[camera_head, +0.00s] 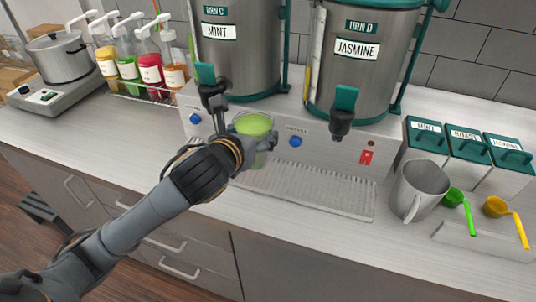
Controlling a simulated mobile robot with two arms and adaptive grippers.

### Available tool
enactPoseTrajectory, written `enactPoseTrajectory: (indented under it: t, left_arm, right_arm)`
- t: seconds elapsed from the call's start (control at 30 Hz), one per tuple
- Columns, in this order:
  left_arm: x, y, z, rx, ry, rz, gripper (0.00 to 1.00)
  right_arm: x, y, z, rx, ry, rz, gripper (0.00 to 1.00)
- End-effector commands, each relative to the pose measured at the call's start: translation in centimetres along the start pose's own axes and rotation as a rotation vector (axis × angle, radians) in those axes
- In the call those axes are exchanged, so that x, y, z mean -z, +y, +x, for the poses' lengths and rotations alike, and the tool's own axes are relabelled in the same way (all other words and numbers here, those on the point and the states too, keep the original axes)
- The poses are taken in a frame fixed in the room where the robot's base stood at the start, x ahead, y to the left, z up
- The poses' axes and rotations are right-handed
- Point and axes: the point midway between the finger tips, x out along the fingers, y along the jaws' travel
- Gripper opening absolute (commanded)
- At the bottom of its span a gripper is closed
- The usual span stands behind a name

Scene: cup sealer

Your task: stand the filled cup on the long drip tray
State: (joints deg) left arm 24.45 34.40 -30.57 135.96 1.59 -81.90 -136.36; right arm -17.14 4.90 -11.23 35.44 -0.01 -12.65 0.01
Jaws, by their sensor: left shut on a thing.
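The cup (253,126) is clear and filled with green liquid. My left gripper (240,146) is shut on it and holds it near the mint urn's tap, in front of the dispenser panel. The cup looks upright; its lower part is partly hidden by the gripper. The long drip tray (310,190) is a ribbed metal tray on the counter below the urns, and its visible part is bare. The cup overlaps the tray's left end in the picture; I cannot tell whether its base touches the tray. My right gripper is not in view.
Urn C (240,50), labelled mint, and urn D (360,75), labelled jasmine, have taps that overhang the tray. A metal pitcher (422,183) stands right of the tray, near green (455,198) and yellow scoops (497,207). Syrup bottles (148,68) stand at the back left.

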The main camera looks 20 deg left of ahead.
Motion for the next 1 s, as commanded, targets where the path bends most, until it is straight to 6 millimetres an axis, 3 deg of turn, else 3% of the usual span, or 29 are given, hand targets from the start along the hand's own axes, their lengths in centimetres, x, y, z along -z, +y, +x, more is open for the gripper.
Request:
enactPoseTrajectory:
  t: [0.07,0.2,0.33,0.57,0.77,1.0]
  left_arm:
    - [-0.2,-0.4,1.9,0.000,0.000,-0.004,0.40]
    - [1.6,-0.8,4.8,0.001,0.001,-0.003,0.40]
    - [2.6,-1.0,6.7,0.001,-0.003,-0.002,0.40]
    - [3.5,-1.3,8.3,0.001,-0.003,0.000,0.40]
    - [6.0,-1.2,9.3,0.000,-0.004,0.000,0.40]
    - [6.2,-1.2,9.4,0.001,-0.007,0.001,0.40]
  right_arm:
    - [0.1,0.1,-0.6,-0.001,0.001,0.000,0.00]
    - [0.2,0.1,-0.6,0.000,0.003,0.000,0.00]
    - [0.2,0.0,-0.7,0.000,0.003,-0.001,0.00]
    - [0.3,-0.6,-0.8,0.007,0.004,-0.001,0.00]
    - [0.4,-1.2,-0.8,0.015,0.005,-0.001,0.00]
    - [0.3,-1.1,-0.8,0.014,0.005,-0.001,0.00]
